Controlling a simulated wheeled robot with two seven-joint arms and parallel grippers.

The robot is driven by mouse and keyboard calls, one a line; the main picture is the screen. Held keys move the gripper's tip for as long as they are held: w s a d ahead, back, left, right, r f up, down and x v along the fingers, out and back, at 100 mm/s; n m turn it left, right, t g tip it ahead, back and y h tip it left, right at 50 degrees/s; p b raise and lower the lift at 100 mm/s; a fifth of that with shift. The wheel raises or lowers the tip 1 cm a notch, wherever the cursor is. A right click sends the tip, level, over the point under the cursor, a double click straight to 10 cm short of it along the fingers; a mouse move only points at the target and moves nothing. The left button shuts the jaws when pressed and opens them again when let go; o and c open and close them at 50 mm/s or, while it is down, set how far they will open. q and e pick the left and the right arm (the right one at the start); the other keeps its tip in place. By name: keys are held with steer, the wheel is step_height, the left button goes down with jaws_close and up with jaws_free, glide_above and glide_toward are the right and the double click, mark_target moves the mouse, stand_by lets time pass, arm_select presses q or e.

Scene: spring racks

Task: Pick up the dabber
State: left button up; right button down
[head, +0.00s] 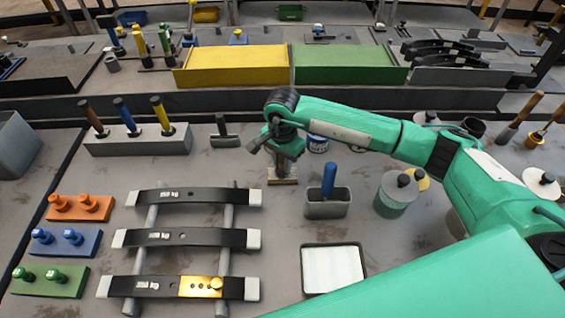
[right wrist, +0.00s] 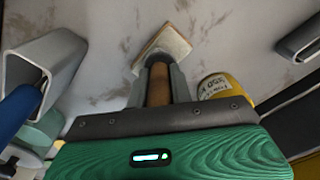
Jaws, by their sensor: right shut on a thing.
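The dabber has a brown wooden handle (right wrist: 159,86) and a pale, square pad (right wrist: 163,45). In the head view its pad end (head: 283,174) shows just below my right gripper (head: 287,150), at the table's middle. In the right wrist view the two grey fingers of my right gripper (right wrist: 158,66) are shut on the handle, one on each side, with the pad beyond the fingertips. The pad is at or close to the tabletop; I cannot tell whether it touches. My left gripper is not in view.
A grey holder with a blue-handled tool (head: 327,207) stands close to the right, also in the wrist view (right wrist: 45,62). A labelled can (head: 318,144) is near the gripper. Black leaf springs (head: 190,196) lie left; a white-filled tray (head: 333,268) is in front.

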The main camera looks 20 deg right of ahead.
arm_select(q)
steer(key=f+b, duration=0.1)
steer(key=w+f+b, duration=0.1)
steer(key=b, duration=0.1)
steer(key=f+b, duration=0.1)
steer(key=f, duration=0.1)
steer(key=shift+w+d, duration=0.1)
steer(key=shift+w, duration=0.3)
arm_select(e)
step_height(320, 180, up, 20)
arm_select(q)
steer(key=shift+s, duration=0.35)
